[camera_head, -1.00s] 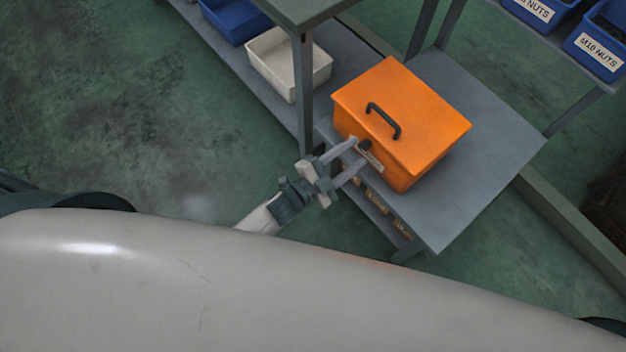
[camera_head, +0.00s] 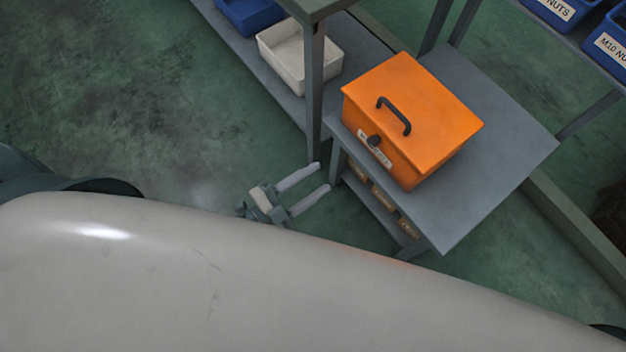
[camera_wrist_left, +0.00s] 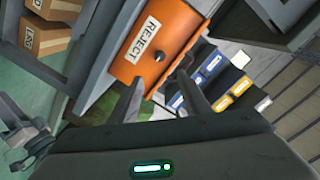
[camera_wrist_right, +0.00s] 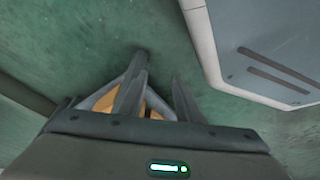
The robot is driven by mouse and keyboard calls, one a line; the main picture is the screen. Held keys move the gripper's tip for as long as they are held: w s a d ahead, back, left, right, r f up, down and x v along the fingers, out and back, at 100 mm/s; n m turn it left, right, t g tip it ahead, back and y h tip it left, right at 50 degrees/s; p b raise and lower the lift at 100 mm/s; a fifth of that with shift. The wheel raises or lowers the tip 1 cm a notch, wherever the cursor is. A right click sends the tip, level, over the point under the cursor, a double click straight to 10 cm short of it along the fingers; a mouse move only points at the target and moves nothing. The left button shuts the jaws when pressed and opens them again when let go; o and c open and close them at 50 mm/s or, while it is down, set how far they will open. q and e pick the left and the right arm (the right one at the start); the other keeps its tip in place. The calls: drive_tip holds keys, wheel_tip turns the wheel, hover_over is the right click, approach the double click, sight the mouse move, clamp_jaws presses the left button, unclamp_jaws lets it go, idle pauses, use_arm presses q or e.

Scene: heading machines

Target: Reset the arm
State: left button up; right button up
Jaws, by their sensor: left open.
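My left gripper (camera_head: 323,178) is open and empty above the green floor, in front of the near end of the shelf unit. It is apart from the orange box (camera_head: 440,110), which stands on the grey shelf (camera_head: 505,160) with its lid shut. The box has a black top handle and a dark knob beside its front label. In the left wrist view the open fingers (camera_wrist_left: 161,73) point toward the box front (camera_wrist_left: 178,30), where the label reads REJECT. My right gripper (camera_wrist_right: 159,67) shows only in the right wrist view; its fingers are apart, with yellow shapes partly hidden behind them.
A white bin (camera_head: 296,55) and a blue bin (camera_head: 250,12) are on the shelf to the left of a post (camera_head: 314,100). Blue nut bins (camera_head: 608,50) are at the upper right. The floor (camera_head: 110,110) on the left is clear.

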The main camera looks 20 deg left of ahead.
drive_tip(key=shift+a, duration=0.2)
drive_tip(key=shift+s+f, duration=0.15)
drive_tip(key=shift+s, duration=0.05)
use_arm(q)
drive_tip(key=a+f+n+g+y+p, duration=0.15)
drive_tip(key=a+f+n+y, duration=0.25)
drive_tip(key=f, duration=0.5)
drive_tip(key=a+f+n+g+y, duration=0.25)
drive_tip(key=a+f+n, duration=0.2)
drive_tip(key=f, duration=0.45)
drive_tip(key=s+f+n+g+y+p, duration=0.1)
drive_tip(key=s+f+n+g, duration=0.3)
drive_tip(key=s+f, duration=0.6)
wheel_tip(320, 180, down, 2)
drive_tip(key=shift+a+n+g+y, duration=0.25)
drive_tip(key=shift+n+g+y, duration=0.15)
drive_tip(key=shift+n+y, duration=0.45)
use_arm(e)
drive_tip(key=w+a+r+t, duration=0.1)
drive_tip(key=w+a, duration=0.1)
drive_tip(key=shift+w+a+r+t+y, duration=0.2)
drive_tip(key=shift+w+r+t+y, duration=0.1)
drive_tip(key=shift+r+t, duration=0.1)
use_arm(q)
drive_tip(key=shift+s, duration=0.1)
